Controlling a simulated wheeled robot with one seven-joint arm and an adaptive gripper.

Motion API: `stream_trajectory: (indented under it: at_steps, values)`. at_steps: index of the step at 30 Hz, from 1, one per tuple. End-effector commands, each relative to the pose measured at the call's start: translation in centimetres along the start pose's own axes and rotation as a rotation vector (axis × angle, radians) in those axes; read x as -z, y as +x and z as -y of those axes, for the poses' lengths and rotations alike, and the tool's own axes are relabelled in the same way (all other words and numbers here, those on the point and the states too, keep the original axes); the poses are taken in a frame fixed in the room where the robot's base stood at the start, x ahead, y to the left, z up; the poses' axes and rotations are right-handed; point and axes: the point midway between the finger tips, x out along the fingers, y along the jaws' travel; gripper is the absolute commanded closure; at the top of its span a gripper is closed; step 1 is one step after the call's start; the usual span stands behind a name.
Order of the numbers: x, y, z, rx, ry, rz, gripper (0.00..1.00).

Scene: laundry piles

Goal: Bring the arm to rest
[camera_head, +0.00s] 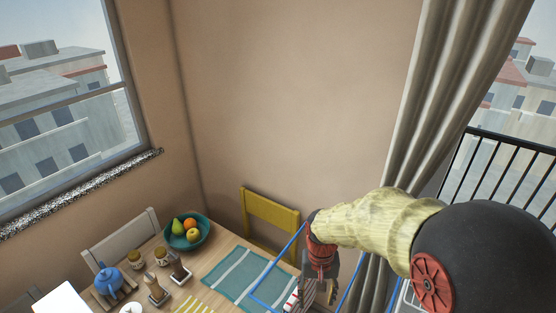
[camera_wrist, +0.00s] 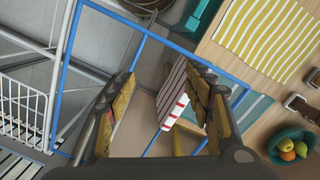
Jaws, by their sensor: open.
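My gripper (camera_wrist: 165,98) is open in the wrist view, with its two fingers spread well apart. A red-and-white striped cloth (camera_wrist: 172,97) shows between the fingers, close to the right one; I cannot tell whether they touch. In the head view my gripper (camera_head: 320,290) points down at the bottom, right of the table, partly hidden by my wrist. My arm, in a pale yellow sleeve, reaches in from the right.
A blue-framed rack (camera_wrist: 104,44) surrounds the gripper area in the wrist view. A wooden table (camera_head: 215,262) holds a teal fruit bowl (camera_head: 203,239), a blue teapot (camera_head: 108,280) and striped mats. A yellow chair (camera_head: 270,222) stands behind it. A curtain (camera_head: 420,110) hangs at right.

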Motion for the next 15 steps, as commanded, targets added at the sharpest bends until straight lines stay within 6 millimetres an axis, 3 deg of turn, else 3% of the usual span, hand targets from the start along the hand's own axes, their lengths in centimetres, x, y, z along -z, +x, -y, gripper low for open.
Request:
stream_trajectory:
  at_steps: [7, 15]
  values:
    - [-5.0, -4.3, -2.9, 0.02, -0.108, -0.092, 0.48]
    - [-10.1, -7.0, -5.6, 0.03, -0.162, -0.221, 0.48]
